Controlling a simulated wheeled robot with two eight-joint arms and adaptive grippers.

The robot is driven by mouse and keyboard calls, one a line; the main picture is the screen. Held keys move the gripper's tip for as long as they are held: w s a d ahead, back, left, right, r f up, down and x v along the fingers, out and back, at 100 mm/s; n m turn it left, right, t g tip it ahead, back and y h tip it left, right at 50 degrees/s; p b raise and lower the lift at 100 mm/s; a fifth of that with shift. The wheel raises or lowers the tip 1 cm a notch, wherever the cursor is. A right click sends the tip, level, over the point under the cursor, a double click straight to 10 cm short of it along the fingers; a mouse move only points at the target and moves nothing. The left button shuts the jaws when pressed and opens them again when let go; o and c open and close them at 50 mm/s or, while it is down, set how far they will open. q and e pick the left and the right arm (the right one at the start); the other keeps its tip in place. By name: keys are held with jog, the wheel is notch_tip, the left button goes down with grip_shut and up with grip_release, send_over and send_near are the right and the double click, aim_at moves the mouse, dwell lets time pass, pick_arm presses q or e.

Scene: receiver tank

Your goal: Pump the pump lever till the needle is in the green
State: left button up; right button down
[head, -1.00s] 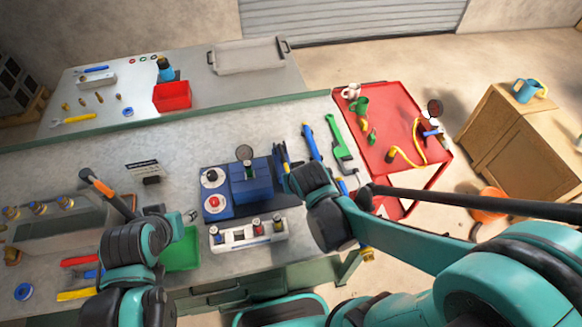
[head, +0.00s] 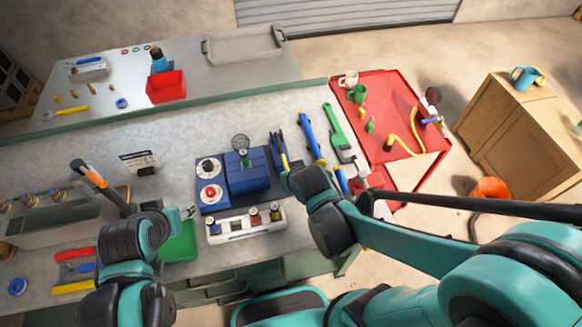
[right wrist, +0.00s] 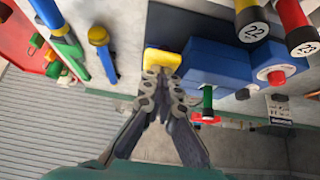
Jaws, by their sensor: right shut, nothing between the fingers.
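A blue pump unit (head: 247,172) stands on the grey bench, with a round gauge (head: 240,142) above it. The gauge needle is too small to read. A yellow-ended part, perhaps the pump lever's end (right wrist: 163,60), sits beside the blue unit in the right wrist view. My right gripper (head: 281,152) is at the unit's right side. In the right wrist view, its fingers (right wrist: 163,76) are shut and empty, with the tips at or just short of the yellow end; contact is unclear. My left gripper (head: 188,212) is over the green tray, its fingers too small to read.
A block with several coloured knobs (head: 246,226) stands in front of the pump unit. A red cart (head: 392,93) stands beyond.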

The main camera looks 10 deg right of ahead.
notch_tip(320, 180, up, 3)
jog(key=shift+w+r+p, duration=0.1)
jog(key=shift+w+p, duration=0.05)
jog(key=shift+p, duration=0.6)
pick_arm(q)
notch_tip(320, 180, up, 7)
jog(key=s+p, duration=0.1)
jog(key=p, duration=0.3)
pick_arm(e)
jog(key=s+v, duration=0.1)
jog(key=v, duration=0.8)
jog(key=shift+s, duration=0.15)
pick_arm(q)
notch_tip(320, 180, up, 6)
jog(key=p, duration=0.6)
jog(key=shift+r+p, duration=0.15)
jog(key=shift+p, duration=0.15)
pick_arm(e)
jog(key=w+r+g, duration=0.4)
jog(key=w+r, duration=0.6)
pick_arm(q)
jog(key=shift+s, duration=0.1)
pick_arm(e)
jog(key=shift+w+f, duration=0.15)
